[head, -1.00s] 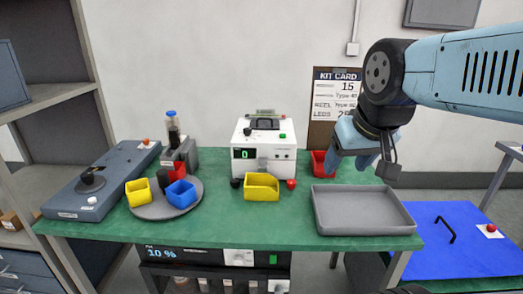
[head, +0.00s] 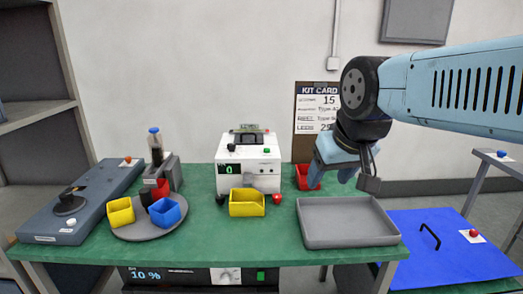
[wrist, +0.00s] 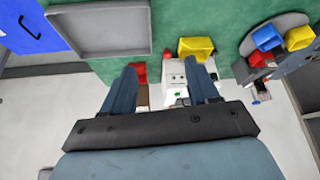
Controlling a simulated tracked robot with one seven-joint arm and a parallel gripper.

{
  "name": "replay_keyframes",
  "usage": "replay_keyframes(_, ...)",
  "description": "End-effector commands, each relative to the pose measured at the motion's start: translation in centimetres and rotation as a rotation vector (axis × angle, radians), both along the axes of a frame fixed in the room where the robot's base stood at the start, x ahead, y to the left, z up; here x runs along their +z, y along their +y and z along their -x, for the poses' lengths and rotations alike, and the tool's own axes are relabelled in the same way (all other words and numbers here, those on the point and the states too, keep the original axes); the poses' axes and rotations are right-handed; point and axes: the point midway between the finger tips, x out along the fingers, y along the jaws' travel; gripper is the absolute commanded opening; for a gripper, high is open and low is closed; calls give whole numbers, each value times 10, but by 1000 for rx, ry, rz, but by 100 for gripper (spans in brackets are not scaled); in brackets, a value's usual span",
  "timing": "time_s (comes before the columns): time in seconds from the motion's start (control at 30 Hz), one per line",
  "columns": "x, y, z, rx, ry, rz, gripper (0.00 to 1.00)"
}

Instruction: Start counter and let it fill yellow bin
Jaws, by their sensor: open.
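In the wrist view the counter (wrist: 176,77) shows between my fingers and the yellow bin (wrist: 197,47) lies beyond. My gripper (head: 339,175) is open and empty, in the air to the right of the counter, above the grey tray; it also shows in the wrist view (wrist: 168,72).
A grey tray (head: 347,243) lies at the right of the table. A red bin (head: 305,178) stands beside the counter, under a kit card (head: 317,112). A round turntable (head: 140,229) with several bins is at the left. A blue mat (head: 455,245) lies at the right.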

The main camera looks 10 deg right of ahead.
Motion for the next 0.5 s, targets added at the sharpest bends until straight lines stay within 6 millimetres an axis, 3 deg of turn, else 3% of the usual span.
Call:
replay_keyframes(0.07, 0, 0, 0, 0, 0, 0, 52)
replay_keyframes(0.5, 0, 0, 0, 0, 0, 0, 9)
